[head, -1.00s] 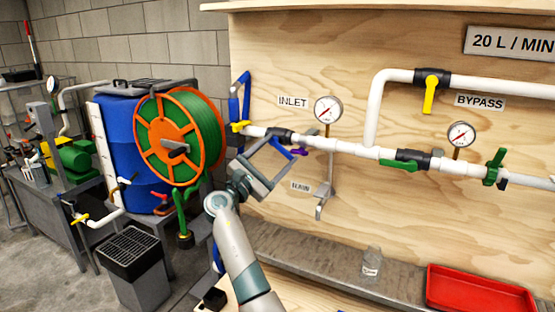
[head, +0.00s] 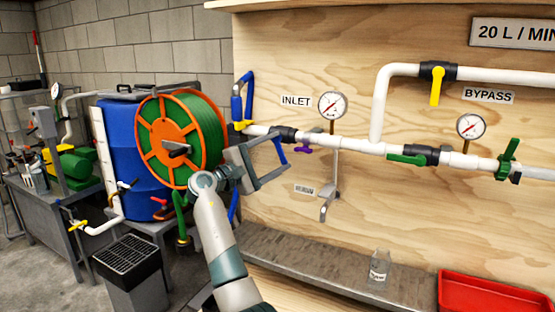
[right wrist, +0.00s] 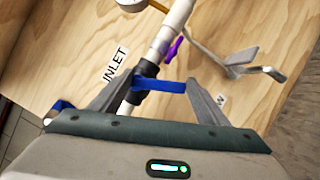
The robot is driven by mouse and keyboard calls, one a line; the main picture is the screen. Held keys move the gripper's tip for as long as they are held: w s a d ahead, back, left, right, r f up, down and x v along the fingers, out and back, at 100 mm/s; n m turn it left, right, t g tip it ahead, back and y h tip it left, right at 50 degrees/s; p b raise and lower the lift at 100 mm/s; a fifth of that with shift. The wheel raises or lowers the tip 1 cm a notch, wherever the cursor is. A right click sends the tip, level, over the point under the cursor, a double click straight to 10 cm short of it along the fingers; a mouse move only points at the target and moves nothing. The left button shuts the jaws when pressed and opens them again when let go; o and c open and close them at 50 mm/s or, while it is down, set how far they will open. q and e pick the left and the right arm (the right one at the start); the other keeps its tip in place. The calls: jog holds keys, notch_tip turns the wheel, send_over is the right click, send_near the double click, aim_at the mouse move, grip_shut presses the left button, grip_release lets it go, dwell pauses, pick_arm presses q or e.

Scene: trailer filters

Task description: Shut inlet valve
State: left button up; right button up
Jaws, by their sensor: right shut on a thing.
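The inlet valve (head: 284,134) is a black body on the white pipe under the INLET label (head: 297,101). Its blue lever (head: 279,150) hangs down, crosswise to the pipe. My right gripper (head: 281,156) reaches it from the left and below and is shut on the lever. In the right wrist view the blue lever (right wrist: 160,86) stretches across between the fingertips of my right gripper (right wrist: 170,84), square to the pipe. The valve body (right wrist: 145,73) is close beside the left finger there. My left gripper is not in view.
An inlet gauge (head: 332,105) and a small purple handle (head: 303,150) are right of the valve. A bypass valve with yellow lever (head: 436,86) is higher up. A glass jar (head: 379,268) and red tray (head: 492,296) are below. A hose reel (head: 181,140) stands left.

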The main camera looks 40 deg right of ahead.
jog(key=m, duration=0.1)
jog(key=w+m+b, duration=0.1)
jog(key=shift+a+f+m+y, duration=0.2)
jog(key=shift+m+y, duration=0.1)
jog(key=shift+y, duration=0.1)
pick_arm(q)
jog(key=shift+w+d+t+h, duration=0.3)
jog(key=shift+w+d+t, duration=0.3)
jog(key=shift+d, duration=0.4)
pick_arm(e)
jog(key=shift+w+a+r+m+y, duration=0.1)
jog(key=shift+w+m+y, duration=0.25)
jog(key=shift+m, duration=0.55)
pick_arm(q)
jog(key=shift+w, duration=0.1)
pick_arm(e)
jog(key=shift+s, duration=0.1)
jog(key=o, duration=1.5)
jog(key=shift+c, duration=0.2)
jog(key=shift+o, duration=0.2)
jog(key=shift+a, duration=0.1)
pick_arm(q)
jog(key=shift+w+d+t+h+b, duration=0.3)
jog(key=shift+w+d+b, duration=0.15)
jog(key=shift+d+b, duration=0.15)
pick_arm(e)
jog(key=a, duration=1.7)
jog(key=shift+a, duration=0.15)
